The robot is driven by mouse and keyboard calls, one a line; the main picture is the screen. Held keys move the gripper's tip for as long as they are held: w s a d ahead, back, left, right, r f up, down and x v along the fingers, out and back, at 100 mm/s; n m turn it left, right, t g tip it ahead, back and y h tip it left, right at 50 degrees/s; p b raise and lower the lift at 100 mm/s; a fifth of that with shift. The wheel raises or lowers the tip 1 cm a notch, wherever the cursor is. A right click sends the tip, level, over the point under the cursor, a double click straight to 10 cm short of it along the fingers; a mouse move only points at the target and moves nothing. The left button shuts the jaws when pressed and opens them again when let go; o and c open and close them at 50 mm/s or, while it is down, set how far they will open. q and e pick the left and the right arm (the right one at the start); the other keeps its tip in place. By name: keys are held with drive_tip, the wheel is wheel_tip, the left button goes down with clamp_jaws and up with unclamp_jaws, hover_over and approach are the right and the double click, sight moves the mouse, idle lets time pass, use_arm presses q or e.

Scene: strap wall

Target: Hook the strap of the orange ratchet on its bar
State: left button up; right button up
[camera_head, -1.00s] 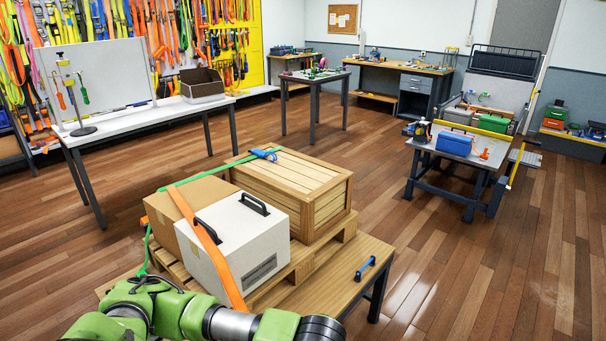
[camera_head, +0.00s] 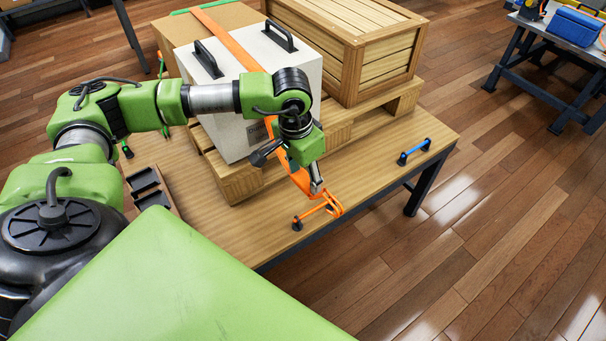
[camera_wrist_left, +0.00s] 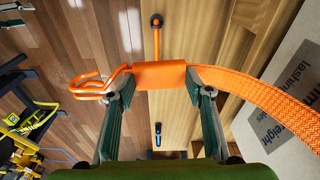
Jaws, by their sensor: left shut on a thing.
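My left gripper (camera_head: 315,188) is shut on the orange strap (camera_head: 240,46) above the table's front edge. In the left wrist view the strap (camera_wrist_left: 255,92) runs off right, and its orange sleeve lies between the two fingers. A looped orange wire hook (camera_wrist_left: 92,87) sticks out left of the fingers. The orange bar (camera_head: 312,212) stands on the table just below the gripper, with a black foot. In the wrist view the bar (camera_wrist_left: 156,42) passes behind the sleeve, and the hook appears beside it. Contact between hook and bar cannot be told. The ratchet is not clearly visible.
The strap crosses a white box (camera_head: 225,95) with black handles, on a pallet beside a wooden crate (camera_head: 385,60). A blue bar (camera_head: 414,151) stands at the table's right. A dark tray (camera_head: 150,188) lies at left.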

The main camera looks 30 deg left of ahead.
use_arm(q)
drive_tip(key=shift+m, duration=0.5)
drive_tip(key=shift+w+a+f+b, duration=0.75)
drive_tip(key=shift+w+f+b, duration=0.35)
drive_tip(key=shift+f+b, duration=0.95)
drive_tip(key=shift+w+a+f+b, duration=0.95)
drive_tip(key=shift+f+b, duration=0.7)
drive_tip(key=shift+b, duration=0.7)
drive_tip(key=shift+w+a+f+b, duration=0.6)
drive_tip(key=shift+w+f+b, duration=0.6)
drive_tip(key=shift+f+b, duration=0.85)
use_arm(e)
drive_tip(key=shift+w+r+t, duration=0.7)
drive_tip(key=shift+w+r, duration=1.2)
drive_tip(key=shift+r, duration=5.3)
use_arm(q)
drive_tip(key=shift+f+b, duration=1.05)
drive_tip(key=shift+f, duration=0.2)
drive_tip(key=shift+f+b, duration=0.3)
drive_tip(key=shift+f, duration=0.15)
use_arm(e)
drive_tip(key=w+a+r+t, duration=0.1)
drive_tip(key=w+t, duration=0.1)
drive_tip(key=w, duration=0.3)
drive_tip(key=w+a+r+t+y, duration=0.1)
drive_tip(key=w+a+r+t, duration=0.1)
drive_tip(key=w, duration=0.3)
drive_tip(key=shift+w+a+r+t, duration=0.2)
drive_tip(key=shift+w+r+t, duration=0.1)
drive_tip(key=shift+t, duration=0.2)
